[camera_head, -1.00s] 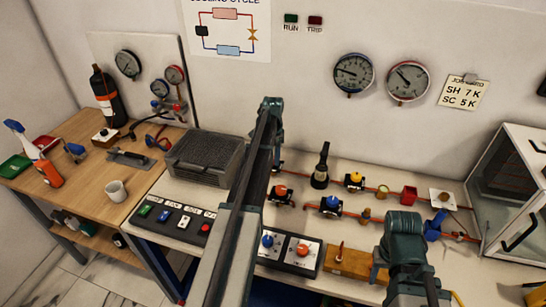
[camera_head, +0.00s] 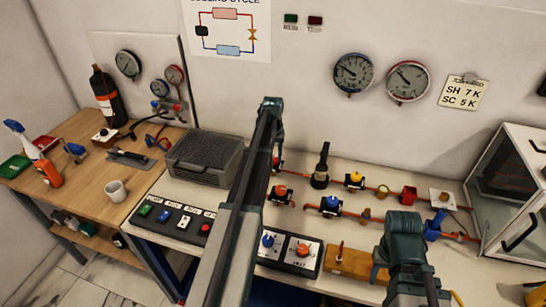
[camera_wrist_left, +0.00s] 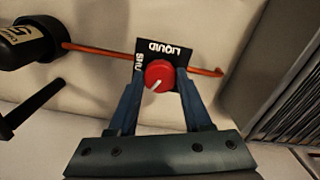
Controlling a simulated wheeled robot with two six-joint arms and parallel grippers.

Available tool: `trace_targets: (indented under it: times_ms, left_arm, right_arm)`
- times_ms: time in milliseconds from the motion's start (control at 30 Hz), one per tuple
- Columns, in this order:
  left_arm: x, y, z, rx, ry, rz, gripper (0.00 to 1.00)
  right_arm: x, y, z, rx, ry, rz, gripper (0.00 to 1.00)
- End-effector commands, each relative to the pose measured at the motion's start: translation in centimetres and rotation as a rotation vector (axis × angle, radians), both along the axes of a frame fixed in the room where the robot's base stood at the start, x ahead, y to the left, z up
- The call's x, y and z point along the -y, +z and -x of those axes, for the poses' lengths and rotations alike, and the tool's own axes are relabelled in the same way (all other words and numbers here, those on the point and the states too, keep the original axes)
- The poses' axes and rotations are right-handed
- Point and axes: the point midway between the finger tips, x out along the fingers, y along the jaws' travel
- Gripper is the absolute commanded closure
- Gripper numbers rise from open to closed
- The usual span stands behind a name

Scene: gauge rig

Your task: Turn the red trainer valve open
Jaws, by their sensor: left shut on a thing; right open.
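The red valve knob (camera_wrist_left: 159,76) sits on a dark plate (camera_wrist_left: 150,52) with a "LIQUID" label on the orange pipe in the left wrist view. Its white pointer mark points to the lower left of that view. My left gripper (camera_wrist_left: 160,85) is shut on the knob, with one blue finger on each side. In the head view the left gripper (camera_head: 277,158) is at the rear of the bench, and my arm hides most of the knob. My right gripper (camera_head: 380,268) is open at the front right, partly hidden by its wrist, near a wooden block.
A black bottle (camera_head: 321,167) stands right of the left gripper. A grey ribbed box (camera_head: 203,158) is to its left. Yellow (camera_head: 355,178), orange (camera_head: 280,190) and blue (camera_head: 332,203) valves lie along the pipes. A glass cabinet (camera_head: 510,195) is at the right.

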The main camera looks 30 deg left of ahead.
Motion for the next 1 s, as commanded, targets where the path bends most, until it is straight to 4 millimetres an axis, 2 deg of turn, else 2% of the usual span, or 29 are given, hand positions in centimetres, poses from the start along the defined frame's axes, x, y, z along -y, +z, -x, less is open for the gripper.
trace_targets:
  times_ms: [200, 500, 1000]
  left_arm:
    - [0.00, 0.00, -0.02, 0.000, 0.190, 0.000, 1.00]
    - [0.00, 0.00, -0.01, 0.000, 0.385, 0.000, 1.00]
    - [0.00, 0.00, -0.01, 0.000, 0.500, 0.000, 1.00]
  right_arm:
    - [0.00, 0.00, 0.00, 0.000, 0.000, 0.000, 0.50]
    - [0.00, 0.00, 0.00, 0.000, 0.000, 0.000, 0.50]
    - [0.00, 0.00, 0.00, 0.000, 0.000, 0.000, 0.50]
